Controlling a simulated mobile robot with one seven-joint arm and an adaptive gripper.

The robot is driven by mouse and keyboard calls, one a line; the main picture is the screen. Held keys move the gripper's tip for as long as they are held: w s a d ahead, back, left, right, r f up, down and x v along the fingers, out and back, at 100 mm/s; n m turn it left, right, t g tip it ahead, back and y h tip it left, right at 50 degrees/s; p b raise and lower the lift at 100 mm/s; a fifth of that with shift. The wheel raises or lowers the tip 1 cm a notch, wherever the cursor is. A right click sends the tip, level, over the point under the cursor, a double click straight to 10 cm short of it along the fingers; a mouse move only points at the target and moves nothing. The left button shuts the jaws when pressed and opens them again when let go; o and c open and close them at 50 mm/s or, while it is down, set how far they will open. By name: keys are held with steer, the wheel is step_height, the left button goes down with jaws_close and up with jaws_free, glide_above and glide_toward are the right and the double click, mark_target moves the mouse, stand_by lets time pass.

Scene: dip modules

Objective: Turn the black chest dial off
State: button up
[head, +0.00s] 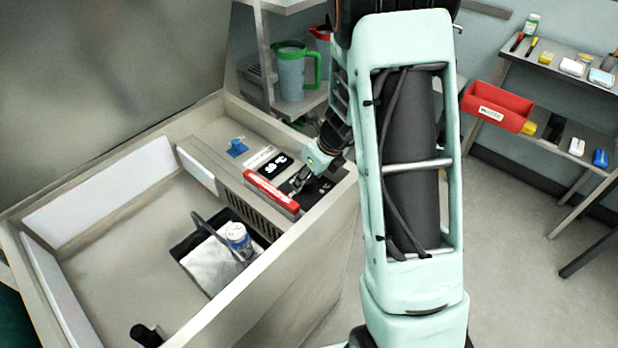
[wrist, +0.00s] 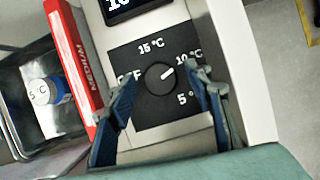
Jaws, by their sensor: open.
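The black chest dial (wrist: 160,76) is a round knob on a square black plate in the wrist view. The plate is marked OFF on the left, 15 °C at the top, 10 °C at the right and 5 ° at the lower right. The knob's white pointer line points to the upper right, toward the 10 °C mark. My gripper (wrist: 163,88) is open, with one finger on each side of the knob; I cannot tell how high it is above the plate. In the head view my gripper (head: 298,182) is over the chest's right end, and the dial is mostly hidden there.
A red box (wrist: 76,62) stands along the panel's left side, close to my left finger. A display (head: 274,166) sits beside the dial plate. The open chest (head: 110,250) holds a black basket (head: 188,244) with a can (head: 238,238). A blue knob-like piece (head: 237,147) is farther back.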

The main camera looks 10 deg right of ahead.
steer(key=c, duration=1.1)
steer(key=shift+c, duration=0.2)
